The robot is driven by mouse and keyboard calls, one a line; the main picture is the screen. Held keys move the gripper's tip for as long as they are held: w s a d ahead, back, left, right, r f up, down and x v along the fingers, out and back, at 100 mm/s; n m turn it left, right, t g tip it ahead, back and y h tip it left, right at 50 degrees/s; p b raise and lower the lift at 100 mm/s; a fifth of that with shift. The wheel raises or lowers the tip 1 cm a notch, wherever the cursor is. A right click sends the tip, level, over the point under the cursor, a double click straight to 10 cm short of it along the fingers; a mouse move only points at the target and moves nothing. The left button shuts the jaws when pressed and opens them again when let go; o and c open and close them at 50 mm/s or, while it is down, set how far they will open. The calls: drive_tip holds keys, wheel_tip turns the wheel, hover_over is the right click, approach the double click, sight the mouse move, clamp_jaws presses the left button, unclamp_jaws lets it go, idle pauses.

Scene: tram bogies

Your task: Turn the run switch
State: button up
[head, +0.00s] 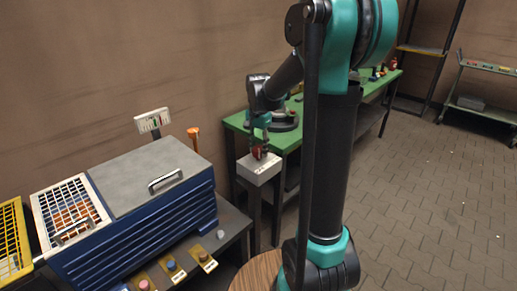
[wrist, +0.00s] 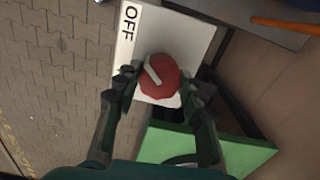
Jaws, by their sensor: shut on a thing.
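The run switch is a red round knob (wrist: 160,76) with a white pointer bar, on a white box (head: 259,170). The box stands on a dark post in front of the green bench. In the wrist view an "OFF" label (wrist: 129,30) is printed on the box face, up and left of the knob. The pointer bar slants, its upper end leaning left, roughly toward the label side. My gripper (wrist: 160,82) is shut on the knob, one finger on each side. In the head view my gripper (head: 258,147) partly hides the knob.
A green bench (head: 310,112) stands behind the box. A blue cabinet (head: 140,235) with a grey lid is at left, with small coloured buttons (head: 172,266) along its front ledge. A small panel (head: 152,121) stands behind it.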

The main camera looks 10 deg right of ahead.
sight(259, 148)
drive_tip(key=o, duration=1.2)
drive_tip(key=shift+c, duration=0.2)
wheel_tip(259, 148, up, 12)
drive_tip(key=s+d+f+n+t, duration=0.2)
drive_tip(key=s+f+n, duration=0.3)
drive_tip(key=s+f, duration=0.5)
drive_tip(key=s+d+f+n+t, duration=0.1)
drive_tip(key=s+f+n, duration=0.4)
drive_tip(key=s+f, duration=0.5)
drive_tip(key=shift+s+d+f+t, duration=0.35)
drive_tip(key=shift+s+t, duration=0.25)
drive_tip(key=shift+s, duration=0.25)
